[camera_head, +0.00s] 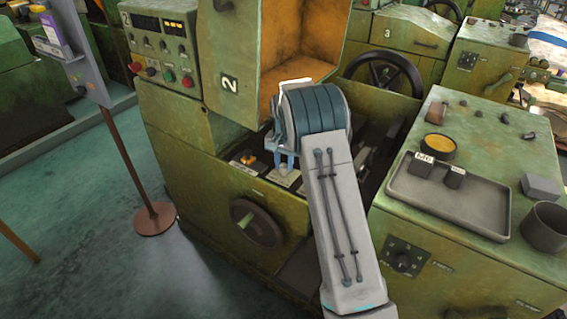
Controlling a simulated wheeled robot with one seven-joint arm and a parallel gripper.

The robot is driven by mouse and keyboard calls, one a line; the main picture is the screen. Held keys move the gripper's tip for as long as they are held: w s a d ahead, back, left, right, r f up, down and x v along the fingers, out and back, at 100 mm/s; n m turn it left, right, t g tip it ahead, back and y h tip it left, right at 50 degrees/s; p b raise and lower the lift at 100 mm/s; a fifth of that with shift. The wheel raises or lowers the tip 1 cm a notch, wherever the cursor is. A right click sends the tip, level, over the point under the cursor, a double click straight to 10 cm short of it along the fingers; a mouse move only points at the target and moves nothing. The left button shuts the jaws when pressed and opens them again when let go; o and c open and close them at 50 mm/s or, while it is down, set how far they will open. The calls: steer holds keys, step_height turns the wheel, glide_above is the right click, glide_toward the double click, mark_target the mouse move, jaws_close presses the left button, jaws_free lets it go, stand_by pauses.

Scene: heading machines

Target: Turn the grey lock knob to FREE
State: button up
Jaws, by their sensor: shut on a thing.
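My gripper (284,162) is blue-grey and points down at a small panel on the front of machine 2. Its fingers are shut around the grey lock knob (285,171), which shows only as a small grey piece at the fingertips. A pale label plate (285,180) lies at the knob's base. Its lettering is too small to read, so I cannot tell which position the knob points to. My arm and wrist cover the area to the right of the knob.
An orange knob (249,158) sits just left of the gripper. A dark handwheel (256,222) is below on the machine's front. The open orange-lined hood (300,45) stands behind my wrist. A bench with a grey tray (450,205) is at right. Floor at left is clear around a post stand (154,218).

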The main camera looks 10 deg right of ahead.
mark_target(284, 166)
steer(key=o, duration=1)
steer(key=shift+r, duration=0.1)
step_height(284, 166, up, 14)
steer(key=shift+f, duration=0.15)
steer(key=shift+s, duration=0.1)
steer(key=s+r+n+t, duration=0.1)
steer(key=s+r, duration=0.3)
steer(key=s, duration=0.5)
steer(key=s+r+n, duration=0.2)
steer(key=s+r, duration=0.2)
steer(key=s, duration=0.4)
steer(key=s+f+n, duration=0.1)
steer(key=s, duration=0.6)
steer(key=s+f+n+t+p, duration=0.1)
steer(key=s, duration=0.5)
steer(key=s+f+n, duration=0.1)
steer(key=s, duration=0.6)
steer(key=shift+s+a+f+t+p, duration=0.2)
steer(key=shift+s+f+t+p, duration=0.1)
steer(key=shift+t+p, duration=0.1)
